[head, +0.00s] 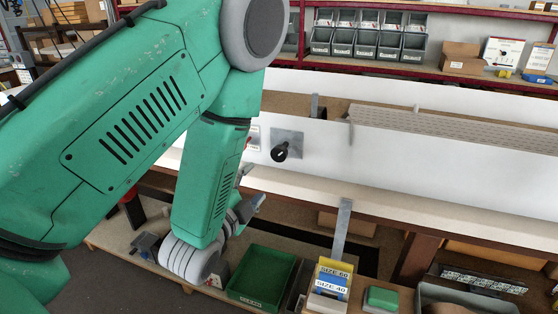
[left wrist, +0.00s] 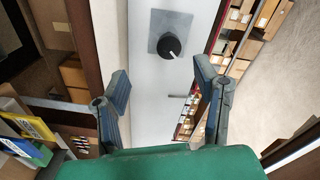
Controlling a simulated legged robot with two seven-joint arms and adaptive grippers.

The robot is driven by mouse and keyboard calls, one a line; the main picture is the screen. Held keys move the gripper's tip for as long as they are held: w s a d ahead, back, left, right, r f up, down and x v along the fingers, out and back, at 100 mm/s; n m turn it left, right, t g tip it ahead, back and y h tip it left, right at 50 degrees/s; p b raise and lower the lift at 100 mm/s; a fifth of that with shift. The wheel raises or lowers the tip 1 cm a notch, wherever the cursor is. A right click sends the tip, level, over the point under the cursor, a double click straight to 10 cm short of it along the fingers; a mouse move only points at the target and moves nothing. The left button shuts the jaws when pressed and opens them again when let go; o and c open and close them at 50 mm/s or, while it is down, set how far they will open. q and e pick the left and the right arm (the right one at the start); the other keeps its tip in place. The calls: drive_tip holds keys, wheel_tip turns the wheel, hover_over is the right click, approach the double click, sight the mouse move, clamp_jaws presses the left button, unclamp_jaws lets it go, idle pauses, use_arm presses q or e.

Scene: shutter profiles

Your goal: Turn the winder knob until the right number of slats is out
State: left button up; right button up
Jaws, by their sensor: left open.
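The black winder knob (head: 280,152) sits on a grey square plate (head: 293,138) on the front of a white panel. In the left wrist view the knob (left wrist: 170,48) lies ahead of the fingers, and a white mark shows on it toward its lower edge. My left gripper (head: 251,186) is below and left of the knob in the head view, apart from it. In the left wrist view its fingers (left wrist: 163,84) are spread and empty. A long beige perforated profile (head: 450,128) lies along the top of the panel at right; I cannot count slats. My right gripper does not show.
A green tray (head: 262,272), yellow and blue cards marked SIZE 60 and SIZE 40 (head: 333,280) and a green block (head: 381,298) stand below the bench. A grey upright strip (head: 341,232) stands near the bench edge. Shelves with grey bins (head: 368,40) are behind.

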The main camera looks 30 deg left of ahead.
sight(277, 157)
use_arm(q)
drive_tip(key=w+n+b, duration=0.1)
drive_tip(key=w+n, duration=0.3)
drive_tip(key=w+a+n+b, duration=0.1)
drive_tip(key=w+n+b, duration=0.1)
drive_tip(key=w+n, duration=0.2)
drive_tip(key=w+n+b, duration=0.2)
drive_tip(key=w+n, duration=0.3)
drive_tip(key=n, duration=0.1)
drive_tip(key=shift+a+r+t, duration=0.2)
drive_tip(key=shift+r+t, duration=0.1)
drive_tip(key=shift+r, duration=0.1)
drive_tip(key=c, duration=1.3)
